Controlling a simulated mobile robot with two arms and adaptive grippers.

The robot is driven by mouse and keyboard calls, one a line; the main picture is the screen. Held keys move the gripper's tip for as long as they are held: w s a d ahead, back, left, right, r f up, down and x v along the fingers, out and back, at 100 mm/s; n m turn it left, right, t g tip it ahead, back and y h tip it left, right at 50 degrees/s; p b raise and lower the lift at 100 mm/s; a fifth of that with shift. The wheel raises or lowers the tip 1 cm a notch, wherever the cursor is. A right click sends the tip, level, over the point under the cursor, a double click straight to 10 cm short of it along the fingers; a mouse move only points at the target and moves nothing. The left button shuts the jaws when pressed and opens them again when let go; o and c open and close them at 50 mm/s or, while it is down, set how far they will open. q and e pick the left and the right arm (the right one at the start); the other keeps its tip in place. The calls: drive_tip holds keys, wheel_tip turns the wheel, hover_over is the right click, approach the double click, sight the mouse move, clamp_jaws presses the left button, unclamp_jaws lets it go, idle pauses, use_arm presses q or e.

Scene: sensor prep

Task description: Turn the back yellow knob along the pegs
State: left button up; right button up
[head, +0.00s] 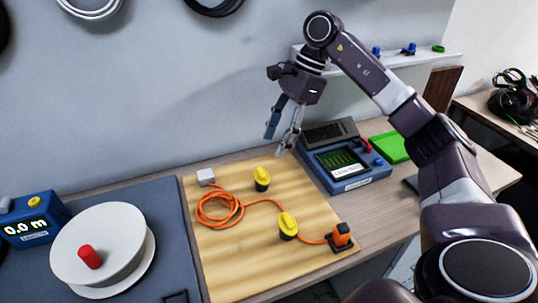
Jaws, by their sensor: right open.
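The back yellow knob (261,176) sits on a dark round base on the wooden board (235,270). A second yellow knob (287,224) stands nearer the front of the board, also on a dark base. No separate pegs can be made out. My right gripper (275,145) is open and empty, pointing down. In the picture it shows above and slightly right of the back knob, apart from it. My left gripper is not in view.
A blue meter (346,165) stands right of the board. A white reel (100,240) and a blue length counter (32,222) are at left.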

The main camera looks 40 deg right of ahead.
drive_tip(key=v, duration=0.3)
drive_tip(key=shift+d+r, duration=0.15)
drive_tip(key=shift+r, duration=0.2)
drive_tip(key=shift+r, duration=0.1)
